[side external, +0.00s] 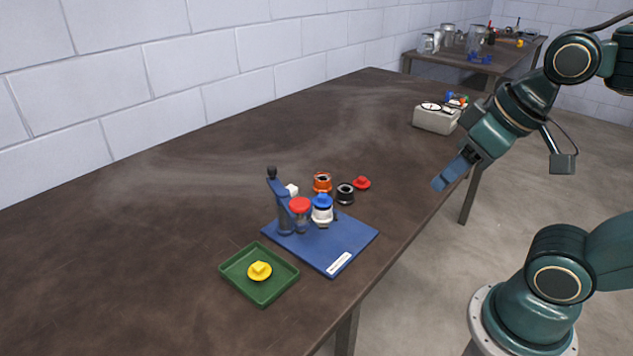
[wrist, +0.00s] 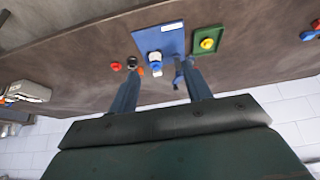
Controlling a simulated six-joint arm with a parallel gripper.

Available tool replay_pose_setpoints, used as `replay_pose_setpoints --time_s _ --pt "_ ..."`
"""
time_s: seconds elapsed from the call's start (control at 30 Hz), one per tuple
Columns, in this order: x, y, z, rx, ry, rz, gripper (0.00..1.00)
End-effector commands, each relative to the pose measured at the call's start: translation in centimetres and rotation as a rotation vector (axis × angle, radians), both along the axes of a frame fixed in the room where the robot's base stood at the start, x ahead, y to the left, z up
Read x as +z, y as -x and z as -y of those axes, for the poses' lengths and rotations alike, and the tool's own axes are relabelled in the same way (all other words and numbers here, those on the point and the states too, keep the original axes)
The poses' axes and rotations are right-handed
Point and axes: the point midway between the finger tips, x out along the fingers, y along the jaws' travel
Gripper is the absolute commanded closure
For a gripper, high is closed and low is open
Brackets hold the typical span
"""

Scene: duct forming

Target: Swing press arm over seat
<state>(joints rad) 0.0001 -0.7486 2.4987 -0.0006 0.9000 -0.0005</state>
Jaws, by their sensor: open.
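A blue press base plate (side external: 340,245) lies on the brown table. A dark blue post (side external: 284,218) stands at its left side, with a blue press arm (side external: 280,190) on top and a black knob (side external: 272,171) at one end. A red round head (side external: 300,205) shows at the arm's other end, left of a white piece with a blue top (side external: 322,208) standing on the plate. I cannot see the seat beneath that piece. My gripper (side external: 440,184) is open and empty, well right of the press in the air. The wrist view also shows the plate (wrist: 172,42).
A green tray (side external: 232,273) with a yellow cap (side external: 260,271) sits in front-left of the plate. An orange part (side external: 322,182), a black part (side external: 345,194) and a red cap (side external: 361,183) stand behind it. A grey box (side external: 436,120) is farther back. The table's left is clear.

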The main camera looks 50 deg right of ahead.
Motion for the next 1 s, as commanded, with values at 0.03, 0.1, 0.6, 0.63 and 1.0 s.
replay_pose_setpoints --time_s 0.03,0.1,0.6,0.63,1.0 --pt "0.1 -0.1 0.0 0.002 0.000 -0.001 0.57" --pt "0.3 -0.4 -0.1 0.008 0.001 -0.002 0.57" --pt "4.1 -8.6 -1.1 0.190 0.021 -0.046 0.57" --pt "4.3 -9.3 -1.2 0.203 0.021 -0.049 0.57" --pt "5.4 -17.9 -1.0 0.383 0.033 -0.075 0.57"
